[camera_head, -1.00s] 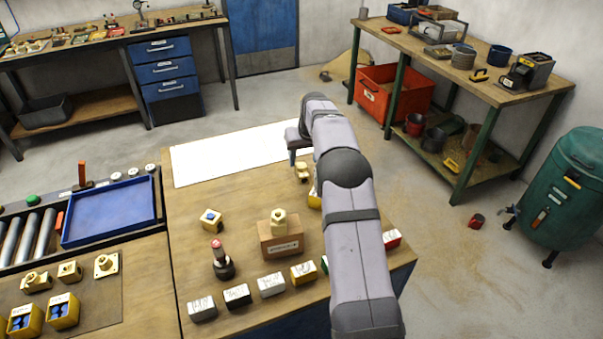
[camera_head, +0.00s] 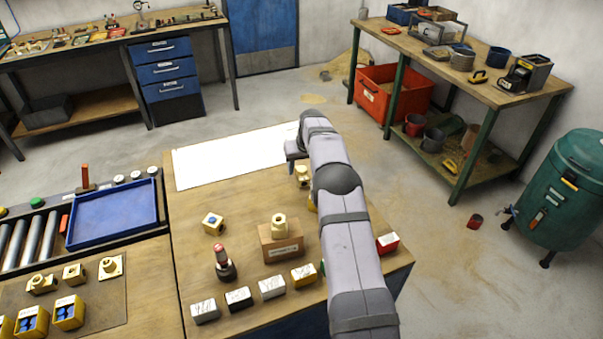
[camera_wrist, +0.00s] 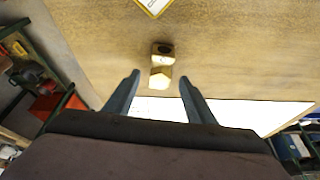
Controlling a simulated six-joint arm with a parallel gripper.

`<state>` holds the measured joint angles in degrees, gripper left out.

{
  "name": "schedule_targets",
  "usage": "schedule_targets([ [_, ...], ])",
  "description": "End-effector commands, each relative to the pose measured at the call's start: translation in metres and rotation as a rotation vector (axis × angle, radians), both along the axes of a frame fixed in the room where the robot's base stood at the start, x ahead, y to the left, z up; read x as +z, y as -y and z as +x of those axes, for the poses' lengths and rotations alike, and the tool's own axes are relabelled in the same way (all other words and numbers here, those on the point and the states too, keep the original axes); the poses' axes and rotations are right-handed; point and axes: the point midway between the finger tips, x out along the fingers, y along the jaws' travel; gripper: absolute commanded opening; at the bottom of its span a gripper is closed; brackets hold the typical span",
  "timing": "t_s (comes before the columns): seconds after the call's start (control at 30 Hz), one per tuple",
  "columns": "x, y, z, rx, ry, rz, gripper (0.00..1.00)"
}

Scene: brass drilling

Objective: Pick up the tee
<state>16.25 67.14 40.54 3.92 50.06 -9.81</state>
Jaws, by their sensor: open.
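A brass fitting, seemingly the tee (camera_wrist: 162,62), lies on the wooden bench in the wrist view, with a dark round hole facing up at its far end. It also shows in the head view as the small brass piece (camera_head: 302,176) by the white sheet, partly hidden by my arm. My gripper (camera_wrist: 160,76) is open and empty, its two fingers spread to either side of the near end of the fitting in the picture. I cannot tell the height left between them. In the head view my gripper (camera_head: 294,149) hangs over the white sheet's right end.
A brass fitting (camera_head: 279,222) stands on a brown block (camera_head: 283,250). A brass cube with a blue hole (camera_head: 212,223) and a dark red-topped tool (camera_head: 223,264) stand left of it. Several labelled blocks line the front edge. The white sheet (camera_head: 225,161) is clear.

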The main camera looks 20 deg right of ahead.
Motion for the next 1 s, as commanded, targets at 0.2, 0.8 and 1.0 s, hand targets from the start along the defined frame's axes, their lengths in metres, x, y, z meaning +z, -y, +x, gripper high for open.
schedule_targets([
  [0.2, -0.016, 0.001, 0.008, 0.001, -0.001, 0.0, 0.5],
  [0.8, -0.027, 0.001, 0.012, 0.001, 0.0, 0.001, 0.31],
  [1.0, -0.024, 0.002, 0.013, 0.001, 0.006, -0.001, 0.0],
])
